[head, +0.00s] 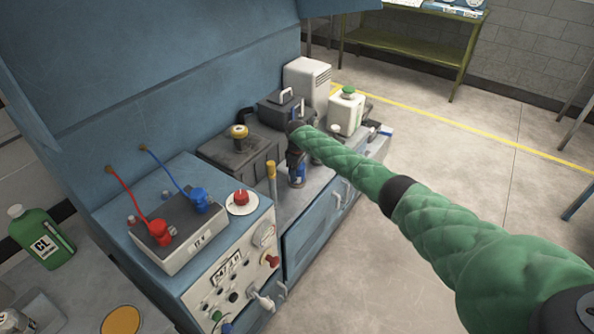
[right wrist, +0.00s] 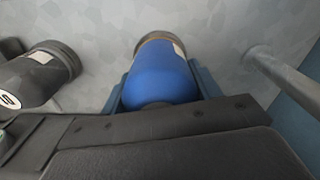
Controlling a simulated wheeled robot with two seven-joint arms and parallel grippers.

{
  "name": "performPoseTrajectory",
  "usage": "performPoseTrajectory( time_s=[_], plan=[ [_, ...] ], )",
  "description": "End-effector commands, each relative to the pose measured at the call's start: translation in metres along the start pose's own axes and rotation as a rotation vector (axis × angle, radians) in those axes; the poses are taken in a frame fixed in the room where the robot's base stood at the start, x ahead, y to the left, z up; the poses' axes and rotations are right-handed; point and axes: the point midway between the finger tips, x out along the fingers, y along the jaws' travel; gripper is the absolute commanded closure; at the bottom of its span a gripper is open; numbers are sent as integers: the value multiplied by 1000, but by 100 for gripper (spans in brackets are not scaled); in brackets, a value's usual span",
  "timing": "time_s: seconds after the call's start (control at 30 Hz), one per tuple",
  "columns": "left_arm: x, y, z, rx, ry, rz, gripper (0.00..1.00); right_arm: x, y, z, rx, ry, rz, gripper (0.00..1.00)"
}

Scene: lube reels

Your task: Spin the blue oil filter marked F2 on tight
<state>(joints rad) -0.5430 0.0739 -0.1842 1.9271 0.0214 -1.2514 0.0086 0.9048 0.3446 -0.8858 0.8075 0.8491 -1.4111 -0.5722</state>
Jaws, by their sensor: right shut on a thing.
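The blue oil filter (right wrist: 160,76) fills the middle of the right wrist view. A brownish-grey ring shows at its far end and part of a pale label at its edge; no F2 mark is readable. My right gripper (right wrist: 164,92) is shut on it, with a finger on either side. In the head view the blue filter (head: 298,172) shows small below my right gripper (head: 297,160), on the grey bench top. The gripper and wrist hide part of it. My left gripper is in neither view.
A dark cylinder (right wrist: 36,77) with a round label lies left of the filter, and a grey bar (right wrist: 285,75) is to its right. A yellow-topped post (head: 272,180), a dark box (head: 240,155) and a white jug (head: 346,112) stand near. Floor at right is open.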

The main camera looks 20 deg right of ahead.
Motion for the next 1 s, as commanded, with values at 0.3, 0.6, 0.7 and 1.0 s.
performPoseTrajectory(
  time_s=[0.3, 0.6, 0.7, 1.0],
  plan=[
    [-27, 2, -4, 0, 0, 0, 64, -3, -2, -1, 317, 1, -3, 70],
    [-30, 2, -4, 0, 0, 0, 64, 1, -1, 0, 440, 0, -1, 70],
    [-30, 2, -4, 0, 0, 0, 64, 1, -1, 0, 439, 0, -1, 70],
    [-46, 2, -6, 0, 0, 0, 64, -3, -2, -2, 625, 0, -3, 70]
  ],
)
